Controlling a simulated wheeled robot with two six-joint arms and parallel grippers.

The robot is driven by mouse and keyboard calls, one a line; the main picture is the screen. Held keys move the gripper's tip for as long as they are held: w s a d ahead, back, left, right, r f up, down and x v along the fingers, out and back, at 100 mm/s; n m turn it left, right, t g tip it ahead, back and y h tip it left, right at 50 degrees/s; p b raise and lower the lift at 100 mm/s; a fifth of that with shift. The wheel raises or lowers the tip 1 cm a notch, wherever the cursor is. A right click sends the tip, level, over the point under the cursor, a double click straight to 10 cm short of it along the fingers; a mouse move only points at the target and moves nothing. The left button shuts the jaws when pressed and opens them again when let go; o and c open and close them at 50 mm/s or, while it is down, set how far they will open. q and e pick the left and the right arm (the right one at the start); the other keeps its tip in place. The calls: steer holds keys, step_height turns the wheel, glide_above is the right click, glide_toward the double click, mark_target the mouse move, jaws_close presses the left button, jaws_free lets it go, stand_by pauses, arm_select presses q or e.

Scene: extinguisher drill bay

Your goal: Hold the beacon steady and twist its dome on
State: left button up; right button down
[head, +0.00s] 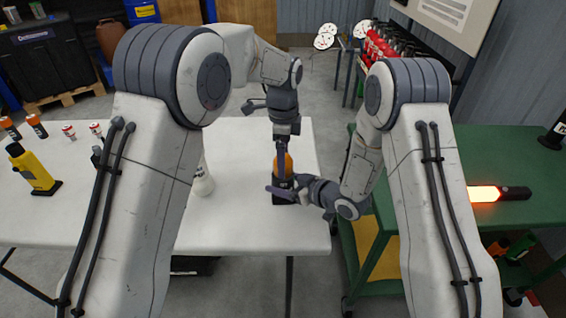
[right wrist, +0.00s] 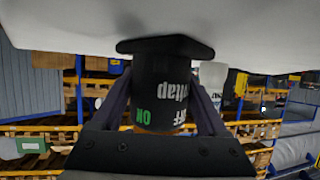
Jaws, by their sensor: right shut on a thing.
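The beacon (head: 283,196) stands upright near the right end of the white table, with a black base and an orange dome (head: 288,163) above it. My right gripper (head: 284,188) is shut on the black base from the right. In the right wrist view, upside down, the base (right wrist: 160,85) with white and green lettering sits between the two fingers, and a little orange shows at its edge. My left gripper (head: 281,152) points down from above at the dome. Its fingers overlap in the picture, so its grip is unclear. Whether the dome is fully seated cannot be told.
A white bottle (head: 203,182) stands left of the beacon. A yellow lamp (head: 34,170) and small orange-topped items (head: 37,125) stand at the table's left. A green cart (head: 500,150) at right bears a lit orange baton (head: 490,193). Red extinguishers (head: 380,46) stand behind.

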arm_select(q)
steer(key=shift+f, duration=1.1)
steer(key=c, duration=1.4)
